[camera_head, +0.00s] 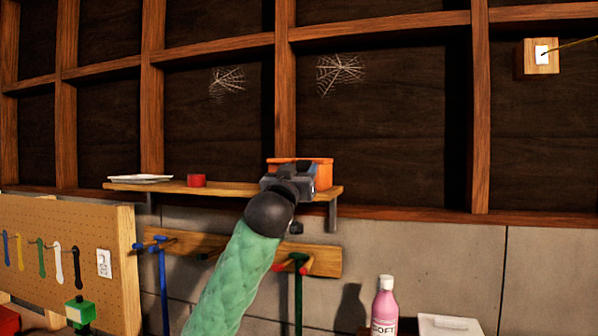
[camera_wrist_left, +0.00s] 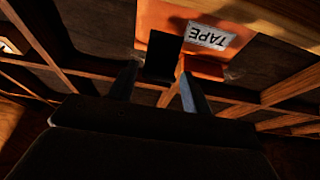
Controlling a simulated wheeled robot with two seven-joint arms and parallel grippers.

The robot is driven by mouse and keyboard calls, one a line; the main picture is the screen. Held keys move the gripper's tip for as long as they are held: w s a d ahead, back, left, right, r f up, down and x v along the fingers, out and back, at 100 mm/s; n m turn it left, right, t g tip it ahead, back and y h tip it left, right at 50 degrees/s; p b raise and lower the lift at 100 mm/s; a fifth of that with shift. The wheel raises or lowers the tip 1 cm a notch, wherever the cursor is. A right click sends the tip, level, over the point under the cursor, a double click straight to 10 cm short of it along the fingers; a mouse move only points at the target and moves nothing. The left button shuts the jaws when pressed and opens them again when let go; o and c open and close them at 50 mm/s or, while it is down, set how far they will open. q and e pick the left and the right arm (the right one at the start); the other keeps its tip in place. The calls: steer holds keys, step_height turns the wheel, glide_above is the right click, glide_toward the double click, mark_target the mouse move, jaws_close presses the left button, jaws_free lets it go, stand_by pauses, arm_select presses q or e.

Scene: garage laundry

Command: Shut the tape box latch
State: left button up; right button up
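The orange tape box (camera_head: 318,172) sits on the right end of the wooden shelf, partly hidden behind my left gripper (camera_head: 291,176). In the left wrist view the box (camera_wrist_left: 163,20) appears upside down, with a white "TAPE" label (camera_wrist_left: 209,36). A dark latch flap (camera_wrist_left: 163,55) shows on its front, left of the label. My left gripper (camera_wrist_left: 158,75) is open, its two fingers apart, with the latch flap seen between and just beyond the tips. I cannot tell whether they touch it. My right gripper is out of view.
The shelf (camera_head: 235,188) also holds a red roll (camera_head: 197,181) and a pale flat stack (camera_head: 140,178). Below it is a wooden rail (camera_head: 325,262) with hanging tools. A pegboard (camera_head: 100,225) stands left; a pink bottle (camera_head: 385,305) and white box (camera_head: 450,327) are lower right.

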mark_target(302, 164)
arm_select(q)
steer(key=c, duration=0.7)
steer(key=shift+o, duration=0.2)
steer(key=shift+w+d+r+g+y+b, duration=0.15)
steer(key=shift+r+g+y+b, duration=0.25)
steer(key=shift+g, duration=0.3)
steer(key=shift+w+r+g, duration=0.2)
steer(key=shift+r+g, duration=0.25)
steer(key=shift+g, duration=0.25)
steer(key=shift+w+d+r+g+y, duration=0.1)
steer(key=shift+w+r+g+y, duration=0.15)
steer(key=shift+g, duration=0.35)
steer(key=shift+w+d+r+g+y, duration=0.1)
steer(key=shift+w+r+g+y, duration=0.15)
steer(key=shift+g, duration=0.35)
steer(key=shift+w+r+g, duration=0.15)
steer(key=shift+w+g, duration=0.1)
steer(key=shift+g, duration=0.45)
